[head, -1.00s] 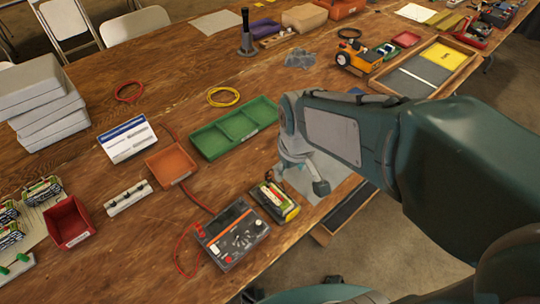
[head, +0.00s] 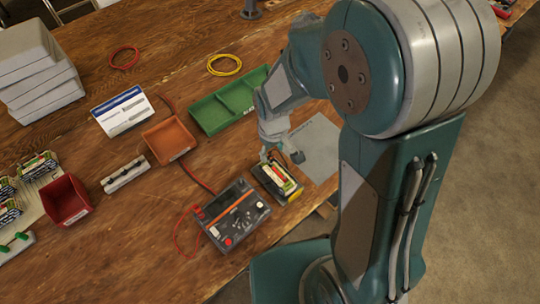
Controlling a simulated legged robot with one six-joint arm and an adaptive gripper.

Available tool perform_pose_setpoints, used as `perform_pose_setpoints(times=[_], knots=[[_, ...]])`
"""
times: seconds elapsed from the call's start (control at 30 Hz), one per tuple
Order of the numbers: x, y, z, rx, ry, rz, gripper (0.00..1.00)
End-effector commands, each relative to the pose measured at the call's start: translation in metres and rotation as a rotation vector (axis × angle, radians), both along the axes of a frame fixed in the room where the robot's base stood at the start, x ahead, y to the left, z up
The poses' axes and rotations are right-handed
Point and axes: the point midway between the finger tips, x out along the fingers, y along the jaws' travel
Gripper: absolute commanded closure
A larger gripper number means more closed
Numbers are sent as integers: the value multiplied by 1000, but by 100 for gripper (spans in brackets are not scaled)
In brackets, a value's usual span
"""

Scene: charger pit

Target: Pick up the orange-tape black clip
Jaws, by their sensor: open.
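I cannot clearly make out a black clip with orange tape; it may be hidden or too small to tell. My gripper (head: 281,154) is open and points down in the head view, just above the far end of a black and yellow battery holder (head: 290,190). One finger is over the holder's far end and the other is to its right, above a grey sheet. I see nothing held between the fingers. A black meter with an orange stripe (head: 238,216) lies left of the holder, with a red lead at its left side.
A green divided tray (head: 205,113) lies behind the gripper. An orange tray (head: 168,140), a white label card (head: 122,111) and a red bin (head: 66,200) are to the left. The grey sheet (head: 322,150) lies right of the gripper. My arm covers the table's right side.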

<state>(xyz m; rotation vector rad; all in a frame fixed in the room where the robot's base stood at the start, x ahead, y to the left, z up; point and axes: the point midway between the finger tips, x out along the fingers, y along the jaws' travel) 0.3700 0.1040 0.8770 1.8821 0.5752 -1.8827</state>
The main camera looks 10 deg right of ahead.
Motion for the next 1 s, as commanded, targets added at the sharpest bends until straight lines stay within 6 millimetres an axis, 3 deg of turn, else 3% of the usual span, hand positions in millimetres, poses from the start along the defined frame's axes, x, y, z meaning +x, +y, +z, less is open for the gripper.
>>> perform_pose_setpoints(times=[0.27, 0.57, 0.6, 0.7, 0.73, 1.0], knots=[[5, 6, -38, -1, 4, 0, 34], [5, 6, -42, 0, 0, 0, 34], [5, 6, -42, 0, 0, 0, 52], [5, 6, -42, -1, 1, 0, 92], [5, 6, -42, -1, 1, 0, 100], [5, 6, -42, -1, 1, 0, 100]])
